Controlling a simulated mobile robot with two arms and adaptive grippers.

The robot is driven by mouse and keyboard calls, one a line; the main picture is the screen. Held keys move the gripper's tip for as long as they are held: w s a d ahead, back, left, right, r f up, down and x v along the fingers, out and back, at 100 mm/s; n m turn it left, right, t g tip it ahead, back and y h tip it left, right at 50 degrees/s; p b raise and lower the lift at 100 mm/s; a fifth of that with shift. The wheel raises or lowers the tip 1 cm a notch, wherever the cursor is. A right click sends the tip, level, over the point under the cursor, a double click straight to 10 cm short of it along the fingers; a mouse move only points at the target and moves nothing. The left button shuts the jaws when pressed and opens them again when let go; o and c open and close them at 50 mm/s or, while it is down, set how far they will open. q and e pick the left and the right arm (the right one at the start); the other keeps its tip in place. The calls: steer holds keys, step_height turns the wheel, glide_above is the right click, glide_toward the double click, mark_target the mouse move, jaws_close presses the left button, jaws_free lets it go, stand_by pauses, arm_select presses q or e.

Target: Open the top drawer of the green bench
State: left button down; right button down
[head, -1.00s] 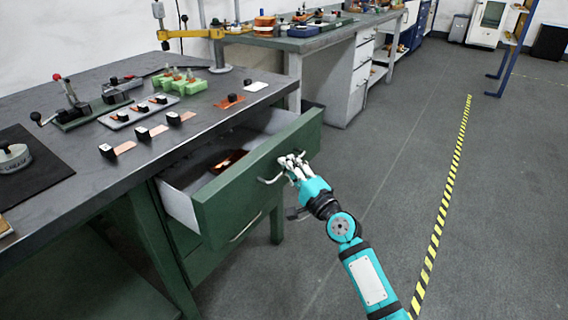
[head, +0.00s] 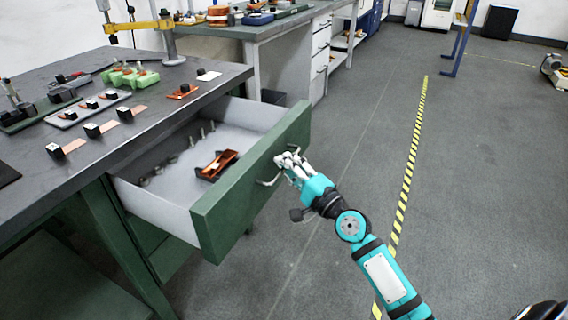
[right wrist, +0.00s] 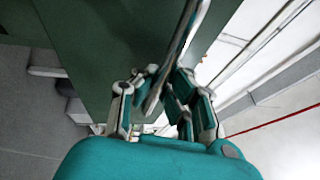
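The green bench (head: 92,105) has a dark grey top and stands at the left. Its top drawer (head: 240,199) is pulled well out, with a green front and pale inner walls. The drawer's metal handle (head: 267,182) is on the front. My right gripper (head: 289,163) is at this handle, with its fingers closed around the bar. In the right wrist view, the handle (right wrist: 178,45) runs between the fingers of the gripper (right wrist: 160,88), beside the green drawer front. Part of the handle is hidden by the fingers. My left gripper is not in view.
Inside the drawer lie an orange and black holder (head: 217,166) and several small metal pegs (head: 202,133). Small parts and green blocks (head: 130,76) sit on the bench top. The floor (head: 340,150) right of the drawer is clear, with a yellow-black stripe (head: 408,172).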

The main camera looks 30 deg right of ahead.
steer(key=shift+a+f, duration=0.1)
steer(key=shift+f, duration=0.15)
steer(key=c, duration=1.4)
jaws_free()
steer(key=shift+r, duration=0.15)
steer(key=v, duration=1.2)
